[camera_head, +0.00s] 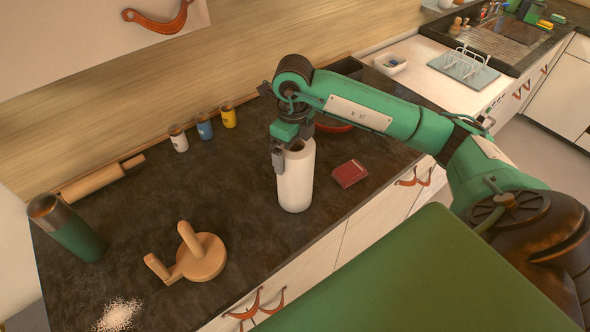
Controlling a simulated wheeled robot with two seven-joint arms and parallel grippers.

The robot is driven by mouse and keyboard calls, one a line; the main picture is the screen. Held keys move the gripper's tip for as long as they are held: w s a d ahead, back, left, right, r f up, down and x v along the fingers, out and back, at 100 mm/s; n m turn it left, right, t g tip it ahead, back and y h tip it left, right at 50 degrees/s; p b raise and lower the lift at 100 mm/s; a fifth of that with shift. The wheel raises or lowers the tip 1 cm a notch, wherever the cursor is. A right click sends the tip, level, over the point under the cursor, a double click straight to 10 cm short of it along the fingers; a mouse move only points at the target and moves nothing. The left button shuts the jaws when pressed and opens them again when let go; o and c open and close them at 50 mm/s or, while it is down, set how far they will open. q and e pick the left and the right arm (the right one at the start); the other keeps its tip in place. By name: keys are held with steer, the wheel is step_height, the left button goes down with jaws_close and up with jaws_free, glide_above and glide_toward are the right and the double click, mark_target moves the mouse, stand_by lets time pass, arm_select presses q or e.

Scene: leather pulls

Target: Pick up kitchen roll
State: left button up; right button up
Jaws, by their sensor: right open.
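The kitchen roll (295,183) is a white upright cylinder with a dark hole in its top, standing on the dark countertop near its front edge. My right gripper (286,155) is open and points down at the top of the roll. One finger shows at the left of the roll's upper rim; the other finger is hard to make out, and I cannot tell whether either touches the roll. My left gripper is out of view.
Left of the roll are a wooden pegged piece (203,262), a green cylinder (72,232), a rolling pin (92,184) and white grains (118,315). White, blue (204,127) and yellow jars stand behind. A red packet (349,173) lies right of the roll.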

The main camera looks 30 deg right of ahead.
steer(key=shift+f, duration=0.95)
steer(key=c, duration=1.2)
steer(key=shift+r, duration=0.15)
step_height(320, 180, up, 20)
steer(key=b, duration=0.2)
